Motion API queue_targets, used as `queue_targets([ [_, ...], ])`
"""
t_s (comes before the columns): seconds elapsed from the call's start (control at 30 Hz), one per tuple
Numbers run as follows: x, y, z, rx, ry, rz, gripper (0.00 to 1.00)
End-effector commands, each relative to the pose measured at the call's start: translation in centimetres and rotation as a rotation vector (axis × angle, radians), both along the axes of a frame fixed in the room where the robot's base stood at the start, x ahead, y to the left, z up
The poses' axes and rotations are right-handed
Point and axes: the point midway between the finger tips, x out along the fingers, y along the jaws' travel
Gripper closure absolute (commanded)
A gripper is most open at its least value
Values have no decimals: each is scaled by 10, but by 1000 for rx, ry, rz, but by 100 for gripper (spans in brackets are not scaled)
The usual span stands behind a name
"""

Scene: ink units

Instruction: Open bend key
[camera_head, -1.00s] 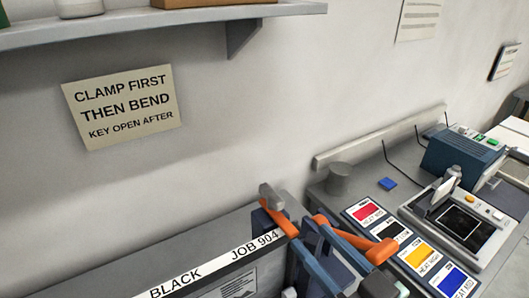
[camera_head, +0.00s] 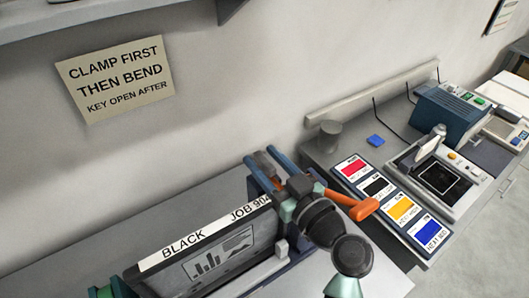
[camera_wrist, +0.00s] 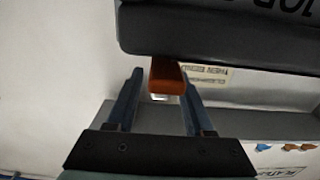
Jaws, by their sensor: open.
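An orange lever with a grey end (camera_head: 266,162), which may be the bend key, stands at the far end of the dark unit (camera_head: 215,262) labelled "BLACK JOB 904". My gripper (camera_head: 260,154) is open, its two blue fingers on either side of this lever. In the wrist view, the orange end (camera_wrist: 167,76) shows between the fingertips of my gripper (camera_wrist: 161,84), with a gap on the left; contact on the right is unclear. A second orange handle (camera_head: 362,208) sticks out to the right. My arm hides much of both levers' bases.
A wall sign (camera_head: 117,78) reads "CLAMP FIRST THEN BEND KEY OPEN AFTER". To the right lie a row of colour cards (camera_head: 376,187), a grey cylinder (camera_head: 325,136), a blue block (camera_head: 376,140) and a grey device (camera_head: 446,176). A shelf (camera_head: 100,24) overhangs at upper left.

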Motion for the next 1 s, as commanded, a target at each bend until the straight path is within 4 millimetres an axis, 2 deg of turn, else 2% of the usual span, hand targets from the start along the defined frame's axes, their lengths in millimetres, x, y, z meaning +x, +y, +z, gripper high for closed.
queue_targets([
  [0.3,3,2,0,-1,-1,0,48],
  [0.37,3,2,0,-1,-1,0,56],
  [0.6,3,2,0,-1,-1,0,100],
  [1.0,2,2,0,0,0,0,100],
])
